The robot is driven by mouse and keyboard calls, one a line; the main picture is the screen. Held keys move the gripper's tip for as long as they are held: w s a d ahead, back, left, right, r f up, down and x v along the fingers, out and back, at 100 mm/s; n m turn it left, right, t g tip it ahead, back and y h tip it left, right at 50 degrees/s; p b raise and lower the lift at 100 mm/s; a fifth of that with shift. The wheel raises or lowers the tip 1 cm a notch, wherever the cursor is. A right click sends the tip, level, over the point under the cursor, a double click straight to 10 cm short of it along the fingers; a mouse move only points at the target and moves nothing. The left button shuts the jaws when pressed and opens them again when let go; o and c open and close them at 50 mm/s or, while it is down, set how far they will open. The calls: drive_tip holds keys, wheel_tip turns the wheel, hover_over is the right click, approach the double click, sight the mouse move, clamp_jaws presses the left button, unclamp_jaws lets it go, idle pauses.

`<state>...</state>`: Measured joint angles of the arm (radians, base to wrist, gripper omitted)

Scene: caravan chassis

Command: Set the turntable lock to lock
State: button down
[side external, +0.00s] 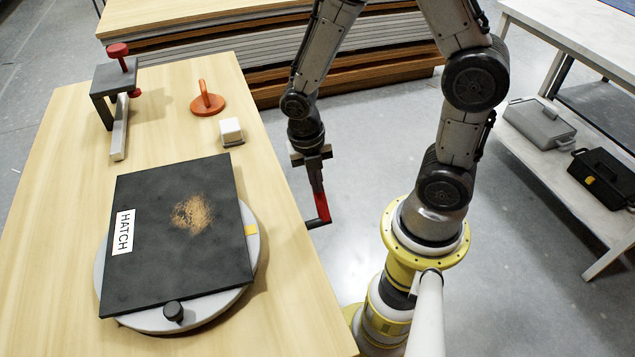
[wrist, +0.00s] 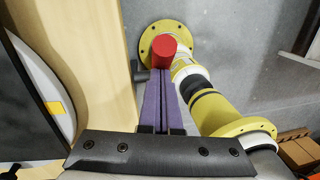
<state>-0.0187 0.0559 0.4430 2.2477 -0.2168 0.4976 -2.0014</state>
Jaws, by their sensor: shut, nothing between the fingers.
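The turntable (side external: 251,243) is a pale grey disc with a yellow mark, flat on the wooden table. A lever with a red handle (side external: 322,207) and a dark foot stands out from the table's right edge; it appears to be the turntable lock. My gripper (side external: 317,188) points down just above the red handle, fingers together and empty. In the wrist view the purple fingers (wrist: 163,75) lie side by side, with the round red handle end (wrist: 163,46) just beyond their tips. I cannot tell whether they touch it. Lock markings are not visible.
A black HATCH panel (side external: 165,255) covers most of the turntable, with a black knob (side external: 173,311) at the front. Stacked boards (side external: 275,60) lie beyond the table.

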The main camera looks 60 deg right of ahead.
drive_tip(key=shift+w+d, duration=0.1)
drive_tip(key=shift+w+d+f+g+y, duration=0.55)
drive_tip(key=shift+w+d+g+y, duration=0.15)
drive_tip(key=shift+g+y, duration=0.1)
drive_tip(key=shift+w+d+f, duration=0.8)
drive_tip(key=shift+d+f, duration=0.05)
drive_tip(key=shift+f, duration=0.2)
wheel_tip(320, 180, down, 6)
drive_tip(key=w+d, duration=0.1)
drive_tip(key=shift+w+d+f, duration=0.15)
drive_tip(key=shift+w+d, duration=0.15)
drive_tip(key=shift+s+f, duration=0.1)
